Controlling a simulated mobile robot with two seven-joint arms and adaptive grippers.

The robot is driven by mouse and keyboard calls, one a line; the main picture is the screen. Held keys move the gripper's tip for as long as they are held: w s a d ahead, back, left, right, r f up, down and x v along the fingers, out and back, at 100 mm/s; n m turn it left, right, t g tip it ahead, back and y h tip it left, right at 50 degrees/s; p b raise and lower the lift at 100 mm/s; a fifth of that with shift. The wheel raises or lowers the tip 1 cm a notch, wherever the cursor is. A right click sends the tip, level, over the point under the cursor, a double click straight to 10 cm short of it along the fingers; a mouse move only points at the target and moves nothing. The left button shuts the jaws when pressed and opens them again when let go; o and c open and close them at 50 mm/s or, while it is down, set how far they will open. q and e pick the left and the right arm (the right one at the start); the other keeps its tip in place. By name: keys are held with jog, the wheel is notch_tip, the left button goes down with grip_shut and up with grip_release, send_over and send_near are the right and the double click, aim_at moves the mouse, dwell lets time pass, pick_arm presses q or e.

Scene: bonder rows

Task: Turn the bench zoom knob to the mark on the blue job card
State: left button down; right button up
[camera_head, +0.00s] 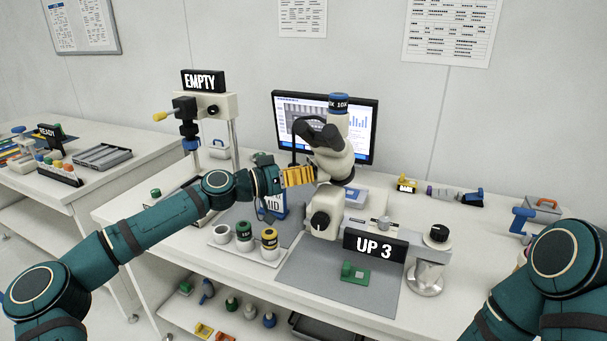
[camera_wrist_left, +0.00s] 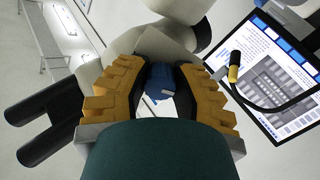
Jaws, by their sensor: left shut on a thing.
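The bench microscope (camera_head: 335,165) stands mid-table with a blue ring at its top and black eyepieces. My left gripper (camera_head: 299,176) reaches its left side at zoom-knob height, with its orange fingers closed in on the knob. The fingers hide the knob and its pointer in the head view. In the left wrist view the left gripper (camera_wrist_left: 160,90) has one finger on each side, with the pale microscope body just beyond. The blue job card (camera_head: 274,207) stands below the left gripper and reads MID, partly covered. My right gripper is out of view.
A monitor (camera_head: 360,113) stands behind. A column with an EMPTY sign (camera_head: 203,81) stands at left.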

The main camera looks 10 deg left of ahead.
pick_arm(q)
jog(key=shift+m, duration=1.1)
jog(key=c, duration=0.7)
grip_release()
jog(key=shift+a, duration=0.1)
jog(key=v, duration=1.2)
